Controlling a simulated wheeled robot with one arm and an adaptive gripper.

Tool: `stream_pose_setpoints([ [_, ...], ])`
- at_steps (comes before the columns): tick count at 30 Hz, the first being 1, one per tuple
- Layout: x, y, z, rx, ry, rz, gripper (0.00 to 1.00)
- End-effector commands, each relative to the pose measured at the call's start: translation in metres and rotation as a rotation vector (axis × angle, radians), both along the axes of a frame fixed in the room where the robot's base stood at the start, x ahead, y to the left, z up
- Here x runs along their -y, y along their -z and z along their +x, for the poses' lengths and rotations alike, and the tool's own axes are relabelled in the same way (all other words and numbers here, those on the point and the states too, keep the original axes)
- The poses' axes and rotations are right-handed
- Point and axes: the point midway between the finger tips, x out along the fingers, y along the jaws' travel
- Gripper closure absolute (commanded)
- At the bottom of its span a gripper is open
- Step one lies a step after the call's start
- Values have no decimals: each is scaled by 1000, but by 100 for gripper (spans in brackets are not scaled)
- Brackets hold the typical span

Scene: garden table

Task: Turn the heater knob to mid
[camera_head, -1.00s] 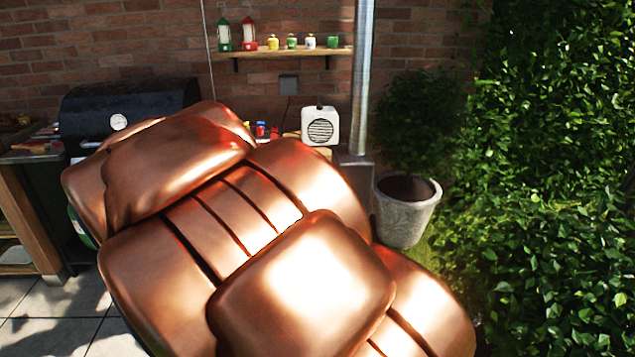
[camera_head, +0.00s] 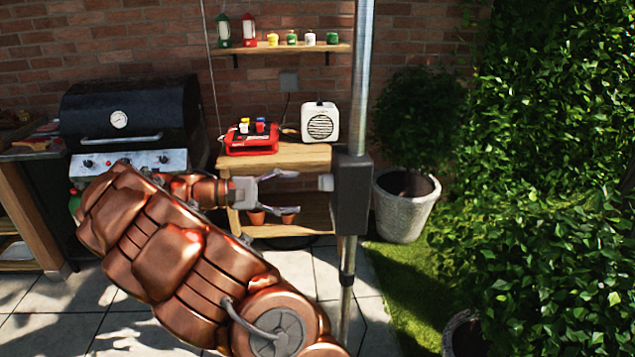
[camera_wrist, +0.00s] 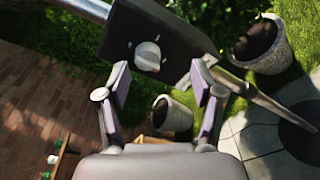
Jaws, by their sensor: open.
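The heater is a metal pole (camera_head: 363,70) with a dark box (camera_head: 352,205) on it. A pale knob (camera_head: 326,182) sticks out of the box's left side. In the wrist view the white, round knob (camera_wrist: 148,56) sits on the face of the dark box (camera_wrist: 185,35); its setting cannot be read. My gripper (camera_head: 288,192) is open and empty, left of the knob and apart from it, with its fingers pointing towards the box. In the wrist view the knob lies beyond the fingertips of my gripper (camera_wrist: 160,84), a little above the middle of the gap.
Behind stands a wooden table (camera_head: 302,156) with a red case (camera_head: 250,140) and a white box with a round grille (camera_head: 320,122). A black grill (camera_head: 130,110) is at left. A potted plant (camera_head: 405,205) stands right of the pole, beside a hedge (camera_head: 560,170).

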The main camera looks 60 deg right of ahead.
Motion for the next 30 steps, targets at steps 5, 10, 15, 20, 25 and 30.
stream_pose_setpoints([
  [5, 13, 5, 20, -58, -22, -42, 33],
  [10, 17, 5, 25, -75, -29, -57, 33],
  [15, 24, 4, 17, -77, -27, -59, 33],
  [20, 37, 3, 3, -76, -27, -58, 33],
  [25, 55, 2, -15, -77, -25, -58, 33],
  [30, 68, 4, -27, -75, -28, -57, 33],
])
